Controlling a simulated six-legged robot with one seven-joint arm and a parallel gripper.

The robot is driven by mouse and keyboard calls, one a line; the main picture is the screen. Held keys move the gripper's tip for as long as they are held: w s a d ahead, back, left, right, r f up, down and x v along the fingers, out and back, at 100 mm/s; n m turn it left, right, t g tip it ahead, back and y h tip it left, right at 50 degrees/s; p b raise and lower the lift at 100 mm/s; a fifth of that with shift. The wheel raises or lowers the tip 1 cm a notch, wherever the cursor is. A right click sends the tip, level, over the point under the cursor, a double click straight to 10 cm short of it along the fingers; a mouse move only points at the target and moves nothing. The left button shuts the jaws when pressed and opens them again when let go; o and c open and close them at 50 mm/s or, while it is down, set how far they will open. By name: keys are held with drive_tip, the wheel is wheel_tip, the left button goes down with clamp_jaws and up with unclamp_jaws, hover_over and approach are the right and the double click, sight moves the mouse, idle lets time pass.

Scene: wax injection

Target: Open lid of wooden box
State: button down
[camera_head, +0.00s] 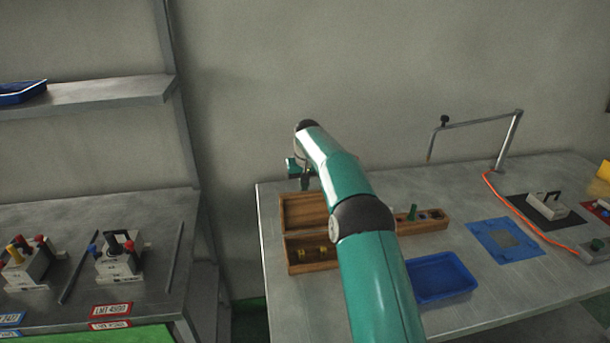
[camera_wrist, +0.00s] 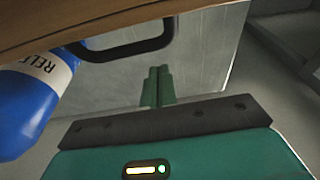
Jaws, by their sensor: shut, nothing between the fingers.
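The wooden box (camera_head: 312,266) stands on the grey table in the head view, its right part hidden behind my arm. Its lid (camera_head: 304,212) is raised at the back, and the inside shows with small yellow pieces in it. In the wrist view a wooden edge (camera_wrist: 100,22) crosses the top left, with a black loop handle (camera_wrist: 125,50) below it. My gripper (camera_head: 305,184) is just behind the raised lid in the head view. Its green fingers (camera_wrist: 157,75) are together, with nothing between them, apart from the handle in the picture.
A blue labelled bottle (camera_wrist: 30,100) is at the left in the wrist view. A long wooden holder (camera_head: 430,222) and a blue tray (camera_head: 440,278) lie right of my arm. A blue mat (camera_head: 482,232) and a bent metal stand (camera_head: 508,140) are farther right.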

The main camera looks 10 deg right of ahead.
sight(314, 207)
drive_tip(key=s, duration=0.1)
drive_tip(key=s+r, duration=0.2)
drive_tip(key=shift+s, duration=0.25)
idle(0.4)
drive_tip(key=shift+s+r+t, duration=0.65)
drive_tip(key=shift+s+t, duration=0.05)
drive_tip(key=shift+s, duration=0.05)
drive_tip(key=shift+s+r, duration=0.4)
drive_tip(key=shift+s, duration=0.45)
drive_tip(key=shift+s+r, duration=0.4)
drive_tip(key=shift+s, duration=0.4)
